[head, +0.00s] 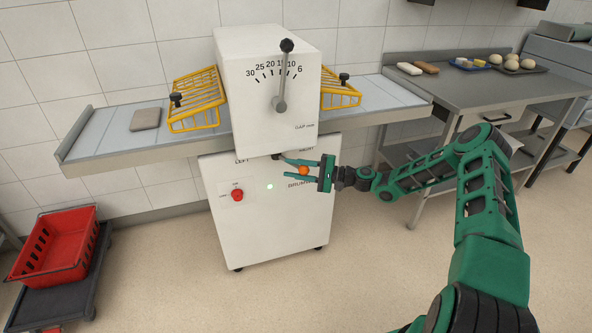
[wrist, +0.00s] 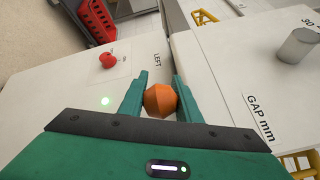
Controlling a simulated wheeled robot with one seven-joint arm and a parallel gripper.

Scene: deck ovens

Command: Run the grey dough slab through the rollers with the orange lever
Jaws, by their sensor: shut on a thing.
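The grey dough slab (head: 145,119) lies flat on the left belt of the white roller machine (head: 266,93), left of the left yellow guard (head: 195,98). The orange lever's round knob (head: 303,171) is on the front of the machine's lower cabinet. My gripper (head: 300,170) reaches in from the right, with its fingers on either side of the knob. In the wrist view the orange knob (wrist: 160,99) sits between my two fingers, and they are shut on it. The lever's stem is mostly hidden. The rollers are hidden inside the machine.
A gap dial with a black-knobbed handle (head: 284,75) is on the machine's upper front. A red crate (head: 54,248) stands lower left; a steel table (head: 480,88) with dough stands right.

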